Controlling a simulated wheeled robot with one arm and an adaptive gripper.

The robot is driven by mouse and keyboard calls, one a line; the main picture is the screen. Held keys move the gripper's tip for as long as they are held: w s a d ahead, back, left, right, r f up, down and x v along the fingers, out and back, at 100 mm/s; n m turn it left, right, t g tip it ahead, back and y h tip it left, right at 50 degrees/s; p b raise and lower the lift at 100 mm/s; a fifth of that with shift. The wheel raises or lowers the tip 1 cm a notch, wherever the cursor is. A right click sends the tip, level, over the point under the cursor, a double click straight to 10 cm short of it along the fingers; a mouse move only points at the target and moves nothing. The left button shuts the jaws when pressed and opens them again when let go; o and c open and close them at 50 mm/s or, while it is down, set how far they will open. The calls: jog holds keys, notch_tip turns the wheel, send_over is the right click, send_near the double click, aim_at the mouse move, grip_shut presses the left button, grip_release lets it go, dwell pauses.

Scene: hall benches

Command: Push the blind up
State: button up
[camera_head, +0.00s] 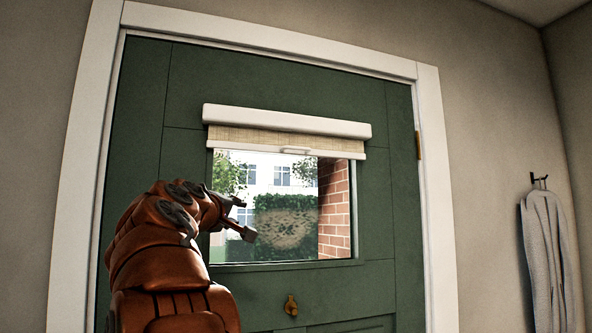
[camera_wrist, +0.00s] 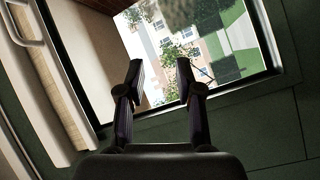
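The blind (camera_head: 270,138) is a short strip of beige woven fabric under a white cassette (camera_head: 288,121), across the top of the window in a green door. Its white bottom rail (camera_head: 230,147) has a small handle (camera_head: 295,150) near the middle. Most of the glass below is uncovered. My gripper (camera_head: 244,218) is in front of the glass, below and left of the handle, apart from the rail. In the wrist view, its two fingers (camera_wrist: 159,68) are spread with nothing between them. The handle (camera_wrist: 25,25) shows there at the upper left.
The green door (camera_head: 145,90) stands in a white frame (camera_head: 435,180). A brass knob (camera_head: 291,305) sits below the window. A grey cloth (camera_head: 547,255) hangs from a hook on the right wall. The space before the door's right half looks clear.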

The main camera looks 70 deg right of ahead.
aim_at(297, 148)
jog(key=s+d+r+m+g+h, duration=0.2)
jog(key=s+r+m+g+h, duration=0.3)
jog(key=s+r, duration=0.7)
jog(key=d+r+p, duration=0.1)
jog(key=d, duration=0.1)
jog(key=d+r+n+p, duration=0.1)
jog(key=d+p, duration=0.1)
jog(key=d, duration=0.1)
jog(key=d+r+n+p, duration=0.1)
jog(key=d+r, duration=0.1)
jog(key=shift+w+d+g+y, duration=0.2)
jog(key=shift+w+g+y, duration=0.1)
jog(key=shift+y, duration=0.1)
jog(key=shift+c, duration=0.2)
grip_shut()
jog(key=shift+s, duration=0.1)
